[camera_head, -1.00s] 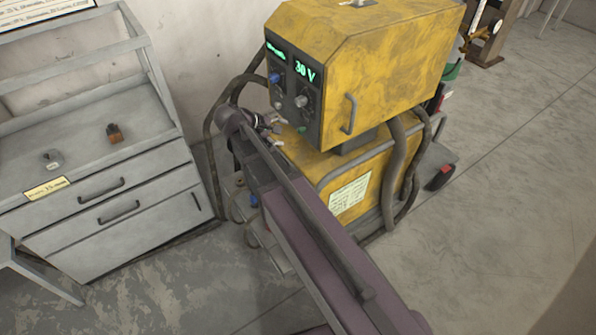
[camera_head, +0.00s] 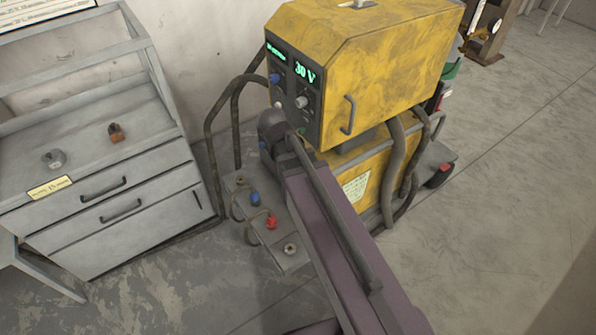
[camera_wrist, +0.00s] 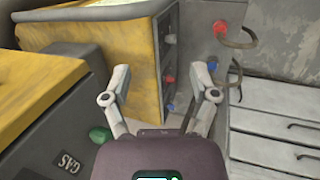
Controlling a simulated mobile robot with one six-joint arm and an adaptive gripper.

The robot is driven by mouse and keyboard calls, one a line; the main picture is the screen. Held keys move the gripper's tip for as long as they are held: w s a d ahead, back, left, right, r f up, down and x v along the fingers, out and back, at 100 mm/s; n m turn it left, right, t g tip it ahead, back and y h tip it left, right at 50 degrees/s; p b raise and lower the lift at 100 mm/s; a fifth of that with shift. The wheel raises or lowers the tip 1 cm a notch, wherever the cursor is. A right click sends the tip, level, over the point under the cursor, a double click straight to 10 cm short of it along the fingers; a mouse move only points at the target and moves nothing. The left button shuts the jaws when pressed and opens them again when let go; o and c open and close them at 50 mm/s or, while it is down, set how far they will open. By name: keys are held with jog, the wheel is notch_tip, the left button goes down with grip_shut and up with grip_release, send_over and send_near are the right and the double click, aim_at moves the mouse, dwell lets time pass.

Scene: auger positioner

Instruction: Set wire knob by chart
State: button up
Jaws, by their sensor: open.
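The yellow welding machine (camera_head: 390,70) has a dark front panel (camera_head: 318,112) with a green "30 V" display, a blue knob (camera_head: 275,78), a grey knob (camera_head: 302,101) and a pale knob (camera_head: 278,104). I cannot tell which one is the wire knob. The chart (camera_head: 355,187) on the lower yellow body is partly covered by my arm. In the wrist view my gripper (camera_wrist: 160,70) is open and empty, its fingers spread in front of a lower yellow-edged unit. A green knob (camera_wrist: 100,134) beside a "GAS" label is left of the gripper. The head view hides my gripper.
A grey drawer cabinet (camera_head: 120,215) with small parts on top stands at the left. Blue (camera_head: 255,198) and red (camera_head: 271,221) connectors sit on the low cart platform (camera_head: 290,262). Thick hoses (camera_head: 398,165) hang at the machine's right.

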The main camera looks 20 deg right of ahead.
jog(key=shift+s+a+f+m+y+p, duration=0.1)
jog(key=shift+s+a+m+y+p, duration=0.1)
jog(key=shift+s+m+y, duration=0.6)
jog(key=shift+s+a+m+y+p, duration=0.15)
jog(key=shift+s+m+y, duration=0.35)
jog(key=shift+s, duration=0.5)
jog(key=shift+s, duration=0.1)
jog(key=shift+s+a+m+y, duration=0.25)
jog(key=shift+s+m+y, duration=0.15)
jog(key=shift+s+y, duration=0.3)
jog(key=shift+c, duration=1.3)
